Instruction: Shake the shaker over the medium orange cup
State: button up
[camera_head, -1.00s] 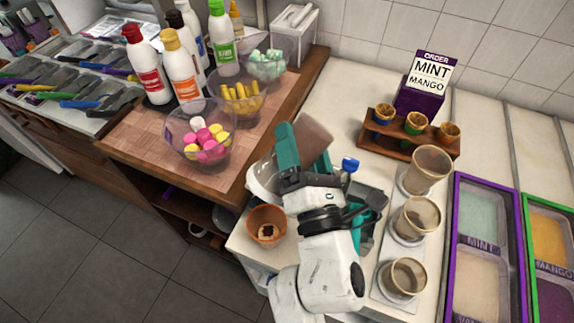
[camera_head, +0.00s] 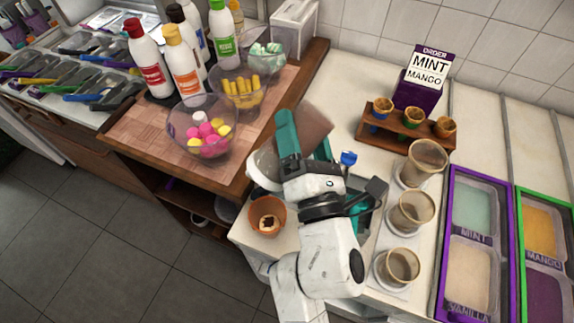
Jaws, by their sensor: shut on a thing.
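My gripper (camera_head: 290,150), with teal fingers, is shut on the shaker. The shaker's blurred brownish body (camera_head: 311,128) shows above the fingers, and a pale rounded end (camera_head: 263,168) shows at their lower left. The shaker looks tilted, with this pale end toward the lower left. The orange cup (camera_head: 257,222) stands upright on the counter just below that end and has something brown and whitish inside. The fingertips and the middle of the shaker are partly hidden by my gripper.
Three beige cups (camera_head: 413,211) stand right of my arm. Behind them are a wooden cone rack (camera_head: 392,139) and a purple order sign (camera_head: 420,92). Bowls of toppings (camera_head: 202,139) and bottles (camera_head: 146,64) fill the wooden top at left. Ice cream tubs (camera_head: 472,210) lie at right.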

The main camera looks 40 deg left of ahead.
notch_tip(320, 180, down, 8)
jog(key=b, duration=0.8)
jog(key=shift+r, duration=0.2)
jog(key=shift+r+p, duration=3.85)
jog(key=shift+p, duration=0.2)
notch_tip(320, 180, down, 8)
jog(key=b, duration=0.8)
jog(key=shift+r, duration=0.15)
